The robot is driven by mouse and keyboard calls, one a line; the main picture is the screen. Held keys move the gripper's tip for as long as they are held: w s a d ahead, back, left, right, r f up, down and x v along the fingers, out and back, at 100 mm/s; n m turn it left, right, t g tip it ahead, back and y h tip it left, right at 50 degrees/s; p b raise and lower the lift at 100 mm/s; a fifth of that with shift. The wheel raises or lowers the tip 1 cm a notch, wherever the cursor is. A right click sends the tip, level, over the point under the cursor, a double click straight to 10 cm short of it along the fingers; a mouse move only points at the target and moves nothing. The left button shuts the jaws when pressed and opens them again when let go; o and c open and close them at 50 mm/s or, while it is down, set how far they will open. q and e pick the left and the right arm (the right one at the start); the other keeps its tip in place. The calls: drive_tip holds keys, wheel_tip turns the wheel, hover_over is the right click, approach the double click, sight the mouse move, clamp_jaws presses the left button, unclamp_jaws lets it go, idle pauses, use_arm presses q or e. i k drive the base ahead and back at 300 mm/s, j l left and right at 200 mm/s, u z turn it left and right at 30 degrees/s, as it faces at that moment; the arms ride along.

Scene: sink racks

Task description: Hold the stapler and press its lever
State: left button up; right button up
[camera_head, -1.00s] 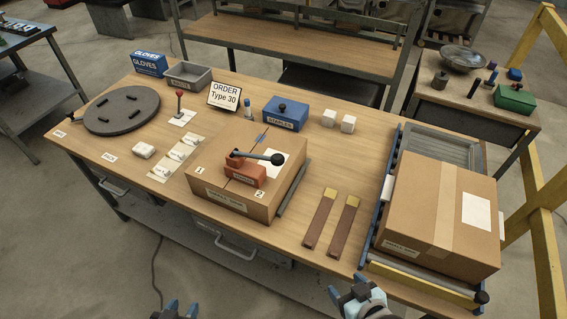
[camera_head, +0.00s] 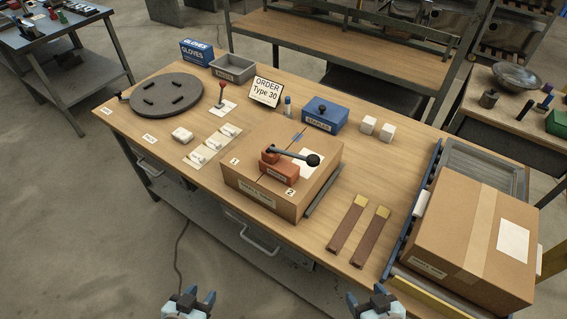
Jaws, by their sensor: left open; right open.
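The stapler is an orange-red body (camera_head: 279,167) with a dark lever (camera_head: 293,154) ending in a black ball knob. It sits on top of a closed cardboard box (camera_head: 245,183) marked 1 and 2, near the middle of the workbench. My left gripper (camera_head: 190,299) is at the bottom edge of the view, open and empty, in front of the bench and well below the stapler. My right gripper (camera_head: 365,298) is also at the bottom edge, open and empty, to the right. Both are apart from the stapler.
A large carton (camera_head: 477,240) sits on the roller rack at right. A round grey turntable (camera_head: 166,97) is at left.

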sight(311, 161)
drive_tip(key=i+j+z, duration=0.1)
drive_tip(key=j+z, duration=0.3)
drive_tip(key=j, duration=0.2)
drive_tip(key=j+z, duration=0.35)
drive_tip(key=j, duration=0.3)
drive_tip(key=j+z, duration=0.4)
drive_tip(key=j, duration=0.25)
